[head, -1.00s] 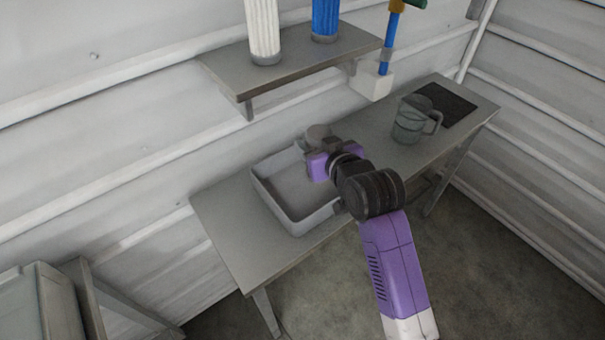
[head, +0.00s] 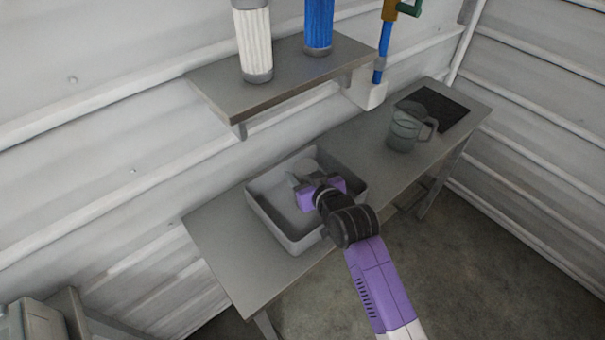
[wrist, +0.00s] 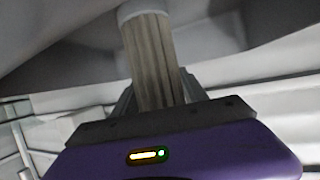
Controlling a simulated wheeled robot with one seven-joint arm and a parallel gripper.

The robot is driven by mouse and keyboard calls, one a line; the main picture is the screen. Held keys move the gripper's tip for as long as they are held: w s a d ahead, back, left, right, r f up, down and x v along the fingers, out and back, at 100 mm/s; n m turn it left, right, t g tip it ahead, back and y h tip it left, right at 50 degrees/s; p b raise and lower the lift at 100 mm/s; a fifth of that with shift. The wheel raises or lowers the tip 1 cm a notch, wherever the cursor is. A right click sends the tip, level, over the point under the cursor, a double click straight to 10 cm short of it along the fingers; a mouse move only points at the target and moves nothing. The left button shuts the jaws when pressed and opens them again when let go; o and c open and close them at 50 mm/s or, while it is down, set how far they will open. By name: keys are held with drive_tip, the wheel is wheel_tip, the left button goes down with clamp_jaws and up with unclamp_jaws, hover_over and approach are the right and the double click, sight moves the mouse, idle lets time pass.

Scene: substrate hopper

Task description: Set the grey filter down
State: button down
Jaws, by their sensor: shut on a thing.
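My gripper (head: 303,182) is shut on the grey filter (head: 304,167), over the inside of a grey tray (head: 274,226) on the bench. In the head view only the filter's pale round end shows clearly, and my gripper hides much of the rest. In the wrist view the filter (wrist: 157,62) is a pleated grey-beige cylinder with a pale end cap, standing out from between the fingers. A grey surface lies close beyond that cap. I cannot tell whether the filter touches the tray floor.
A clear jug (head: 404,131) stands on the bench (head: 222,233) to the right, near a dark panel (head: 437,106). A wall shelf (head: 282,80) above holds a white filter (head: 254,40) and a blue filter (head: 318,25). The bench's left end is clear.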

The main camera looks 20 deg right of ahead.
drive_tip(key=shift+f, duration=0.15)
drive_tip(key=shift+f, duration=0.15)
drive_tip(key=c, duration=0.6)
unclamp_jaws()
drive_tip(key=shift+r, duration=0.2)
drive_tip(key=v, duration=1.2)
drive_tip(key=shift+f+b, duration=0.1)
drive_tip(key=shift+b, duration=0.3)
